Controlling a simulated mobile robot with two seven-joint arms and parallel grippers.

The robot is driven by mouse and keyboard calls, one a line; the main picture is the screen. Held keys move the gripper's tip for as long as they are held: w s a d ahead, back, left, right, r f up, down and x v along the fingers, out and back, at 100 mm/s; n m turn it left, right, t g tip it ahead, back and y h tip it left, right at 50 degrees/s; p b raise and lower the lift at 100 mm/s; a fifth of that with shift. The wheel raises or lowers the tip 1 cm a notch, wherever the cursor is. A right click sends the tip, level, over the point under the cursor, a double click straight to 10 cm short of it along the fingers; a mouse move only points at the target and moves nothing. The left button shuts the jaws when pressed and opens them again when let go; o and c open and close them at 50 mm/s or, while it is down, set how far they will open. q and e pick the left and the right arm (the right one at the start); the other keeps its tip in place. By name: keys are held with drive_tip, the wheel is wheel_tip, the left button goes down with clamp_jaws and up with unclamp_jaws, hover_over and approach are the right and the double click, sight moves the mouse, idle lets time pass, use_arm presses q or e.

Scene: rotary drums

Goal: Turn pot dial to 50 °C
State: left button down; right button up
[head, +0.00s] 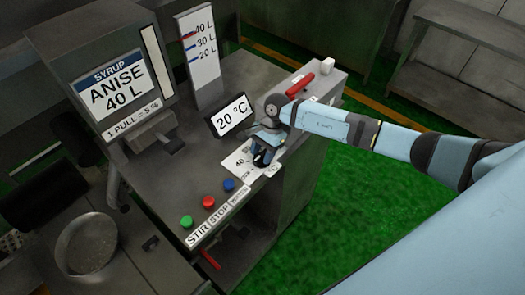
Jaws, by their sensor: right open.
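The temperature display (232,116) on the grey counter reads 20 °C. In front of it lies the white dial plate (233,164), with a printed 40 showing at its left side. My right gripper (262,158) points down over the middle of this plate, with its jaws open. The pot dial itself is mostly hidden behind the gripper, so I cannot tell whether the fingers touch it or where its pointer stands. My left gripper is not in view.
Green (186,221), red (208,202) and blue (229,184) buttons line the counter's front edge. An anise syrup dispenser (112,88) and a level gauge (199,60) stand behind. A red handle (300,84) lies beyond my arm. Green floor is free at right.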

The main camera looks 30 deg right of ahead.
clamp_jaws()
